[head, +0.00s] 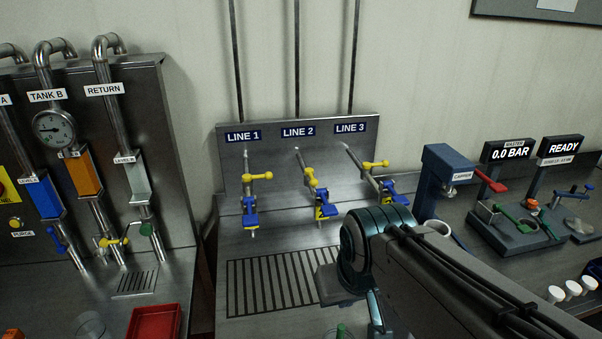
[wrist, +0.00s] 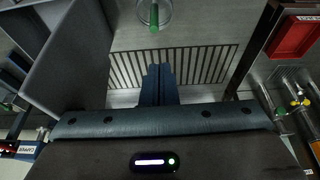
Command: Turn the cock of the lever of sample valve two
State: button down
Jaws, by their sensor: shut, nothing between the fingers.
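The valve under the LINE 2 label (head: 297,131), in the middle of three on the steel panel, has a yellow handle (head: 311,178) above and a blue lever (head: 325,210) lower down. No label reading sample valve two is legible. My gripper (wrist: 160,72) shows in the wrist view with its dark fingers together and empty, over the slotted drain grate. In the head view my arm and wrist stand to the right and in front of the valves, apart from them. The fingertips are hidden there, and the wrist view does not show the LINE valves.
The LINE 1 valve (head: 250,203) and LINE 3 valve (head: 386,188) flank it closely. The drain grate (head: 250,285) lies below. A green-handled item in a glass (wrist: 153,14) stands near the grate. A red tray (head: 154,322) is left; a blue capper (head: 440,180) is right.

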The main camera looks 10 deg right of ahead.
aim_at(311, 177)
jog(key=w+a+r+h+b, duration=0.1)
jog(key=w+a+r, duration=0.2)
jog(key=w, duration=0.7)
jog(key=w+a+r+h+b, duration=0.1)
jog(key=w+r, duration=0.3)
jog(key=w, duration=0.7)
jog(key=w+a+r+m+h+b, duration=0.1)
jog(key=w+a+r+h, duration=0.2)
jog(key=w, duration=0.8)
jog(key=shift+w+a+r, duration=0.2)
jog(key=shift+a+r, duration=0.55)
jog(key=shift+a, duration=0.05)
jog(key=shift+f, duration=0.1)
jog(key=w+d+f+p, duration=0.2)
jog(key=w+d+f, duration=0.1)
jog(key=d+f, duration=0.5)
jog(key=shift+w+d+f, duration=0.15)
jog(key=shift+w+f, duration=0.05)
jog(key=shift+f, duration=0.25)
